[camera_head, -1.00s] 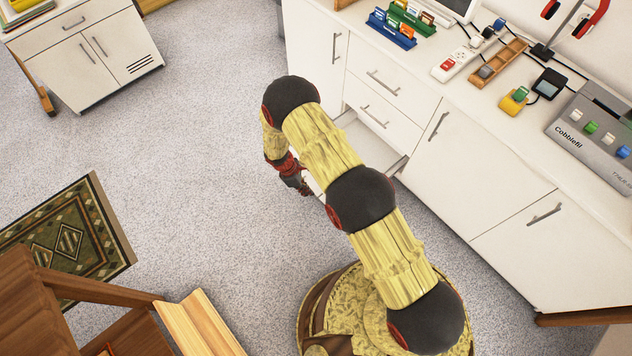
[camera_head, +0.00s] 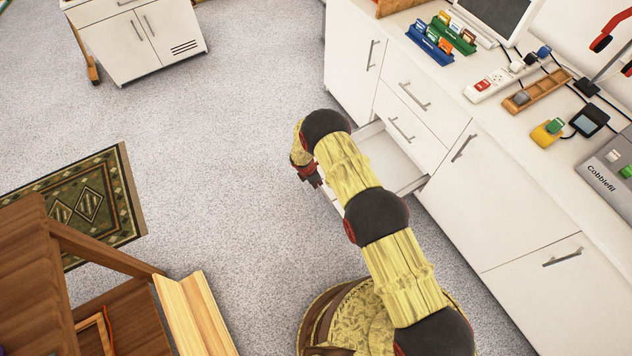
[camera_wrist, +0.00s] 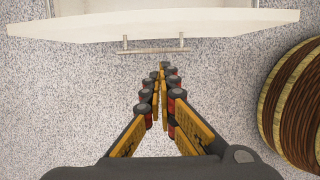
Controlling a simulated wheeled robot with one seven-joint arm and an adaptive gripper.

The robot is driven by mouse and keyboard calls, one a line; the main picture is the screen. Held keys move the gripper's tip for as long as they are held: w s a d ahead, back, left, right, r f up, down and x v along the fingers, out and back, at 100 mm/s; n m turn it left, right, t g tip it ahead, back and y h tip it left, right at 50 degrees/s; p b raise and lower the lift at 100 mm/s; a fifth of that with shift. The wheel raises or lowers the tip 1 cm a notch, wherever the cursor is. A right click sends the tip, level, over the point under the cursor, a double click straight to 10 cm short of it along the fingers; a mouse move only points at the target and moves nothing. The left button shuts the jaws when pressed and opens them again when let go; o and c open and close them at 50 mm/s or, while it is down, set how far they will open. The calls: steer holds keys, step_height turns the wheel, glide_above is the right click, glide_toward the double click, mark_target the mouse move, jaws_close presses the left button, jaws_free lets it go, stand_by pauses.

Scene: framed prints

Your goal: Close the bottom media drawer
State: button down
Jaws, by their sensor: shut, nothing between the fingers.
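The bottom media drawer (camera_head: 390,158) is pulled out from the white cabinet, below two closed drawers. My arm covers part of it in the head view. In the wrist view its white front panel (camera_wrist: 215,27) runs across the top, with a bar handle (camera_wrist: 153,46) on its outer side. My gripper (camera_wrist: 160,72) is shut and empty, pointing at the handle from outside the drawer. Its tips look a little short of the handle; whether they touch it I cannot tell. In the head view my gripper (camera_head: 311,176) is at the drawer's outer end, partly hidden by my arm.
White cabinet doors (camera_head: 490,195) flank the drawers and are closed. The counter above holds a power strip (camera_head: 500,82) and card racks (camera_head: 440,40). A wooden piece of furniture (camera_head: 30,260) stands at the lower left by a patterned rug (camera_head: 85,205). Speckled floor left of the drawer is clear.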

steer(key=w+d+f+b, duration=0.3)
steer(key=d+f, duration=0.1)
steer(key=shift+f, duration=0.15)
steer(key=shift+d, duration=0.15)
